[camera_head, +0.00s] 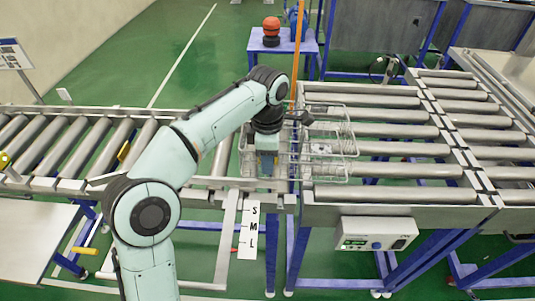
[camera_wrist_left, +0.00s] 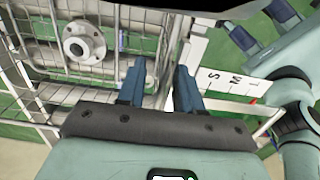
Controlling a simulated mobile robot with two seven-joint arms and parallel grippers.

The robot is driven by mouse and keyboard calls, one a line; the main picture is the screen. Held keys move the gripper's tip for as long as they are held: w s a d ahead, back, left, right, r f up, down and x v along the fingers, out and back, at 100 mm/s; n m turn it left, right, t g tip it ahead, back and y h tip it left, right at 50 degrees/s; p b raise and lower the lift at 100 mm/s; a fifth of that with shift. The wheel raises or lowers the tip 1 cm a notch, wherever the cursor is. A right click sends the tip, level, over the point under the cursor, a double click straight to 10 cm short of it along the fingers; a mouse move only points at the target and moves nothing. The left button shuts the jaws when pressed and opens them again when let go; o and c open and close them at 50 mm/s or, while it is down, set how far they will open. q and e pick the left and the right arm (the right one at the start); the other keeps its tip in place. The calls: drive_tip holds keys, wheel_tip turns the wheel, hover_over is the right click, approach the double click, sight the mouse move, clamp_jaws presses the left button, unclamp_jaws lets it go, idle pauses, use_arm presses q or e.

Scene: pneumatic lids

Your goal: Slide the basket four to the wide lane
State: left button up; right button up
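A wire basket (camera_head: 340,128) sits at the left end of the wide roller lane (camera_head: 400,148), reaching left over the gap towards the narrower lane. A grey round flanged part (camera_wrist_left: 84,43) shows within its wires in the left wrist view. My left gripper (camera_head: 266,168) points down at the basket's left side. In the left wrist view, the blue fingers of my left gripper (camera_wrist_left: 160,88) are apart, with basket wire (camera_wrist_left: 150,72) close to and partly behind them; I cannot tell whether they touch it. My right gripper is not in view.
A narrower roller lane (camera_head: 75,145) runs to the left. An S, M, L label strip (camera_head: 249,230) hangs at the front, beside a control box (camera_head: 376,233). An orange post (camera_head: 298,55) rises behind the basket. The rollers right of the basket are clear.

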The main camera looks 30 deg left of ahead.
use_arm(q)
clamp_jaws()
idle(1.4)
